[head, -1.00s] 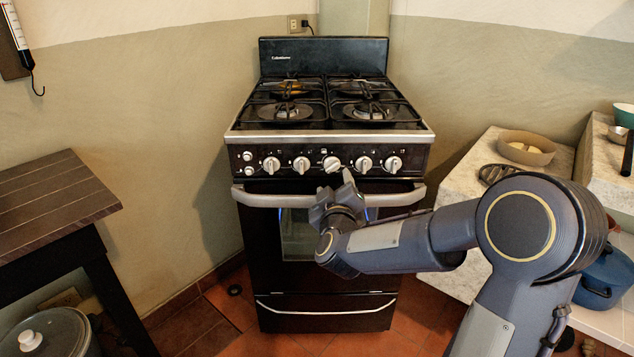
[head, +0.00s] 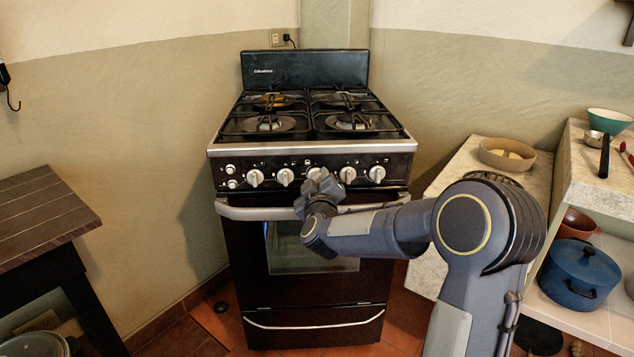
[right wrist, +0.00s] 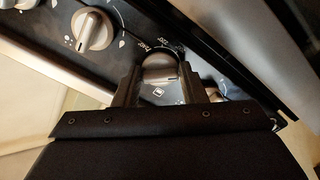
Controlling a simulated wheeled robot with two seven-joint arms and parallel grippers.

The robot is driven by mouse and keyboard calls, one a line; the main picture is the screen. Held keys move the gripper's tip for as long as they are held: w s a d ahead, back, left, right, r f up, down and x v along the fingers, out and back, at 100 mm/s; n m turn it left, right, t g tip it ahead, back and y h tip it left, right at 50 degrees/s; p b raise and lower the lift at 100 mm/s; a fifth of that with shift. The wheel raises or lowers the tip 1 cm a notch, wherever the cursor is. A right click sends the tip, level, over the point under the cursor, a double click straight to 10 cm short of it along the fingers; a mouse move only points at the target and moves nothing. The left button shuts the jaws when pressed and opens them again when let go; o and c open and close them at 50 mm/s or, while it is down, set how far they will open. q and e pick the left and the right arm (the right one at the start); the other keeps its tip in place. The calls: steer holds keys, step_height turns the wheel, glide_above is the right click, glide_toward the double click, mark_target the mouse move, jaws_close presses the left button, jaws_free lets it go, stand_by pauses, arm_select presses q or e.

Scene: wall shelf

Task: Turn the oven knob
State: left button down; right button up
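The black oven (head: 300,240) stands in the middle of the head view. A row of several silver knobs runs along its front panel (head: 240,164). My right gripper (head: 322,176) is at the panel in front of the middle knob (head: 313,171), which it partly hides. In the right wrist view, a silver knob (right wrist: 160,68) sits between the two dark fingers of the gripper (right wrist: 160,84). The fingers are apart, one on each side of it; whether they touch it is unclear. Another knob (right wrist: 92,30) shows to the left. My left gripper is not in view.
The oven handle (head: 250,212) runs just below the knobs, close to my right gripper. A counter with a bowl (head: 507,154) and a shelf with a blue pot (head: 580,273) are at the right. A dark wooden table (head: 40,215) is at the left.

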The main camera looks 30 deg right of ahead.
steer(key=c, duration=0.4)
steer(key=shift+m, duration=0.3)
steer(key=m+b, duration=0.2)
steer(key=m, duration=0.3)
steer(key=shift+f+m, duration=0.15)
steer(key=shift+m, duration=0.15)
steer(key=m+b, duration=0.3)
steer(key=m, duration=0.3)
steer(key=m+b, duration=0.3)
steer(key=m, duration=0.3)
steer(key=shift+a+m, duration=0.1)
steer(key=shift+m, duration=0.3)
steer(key=m+b, duration=0.2)
steer(key=m, duration=0.2)
steer(key=shift+m+b, duration=0.85)
steer(key=shift+m, duration=0.55)
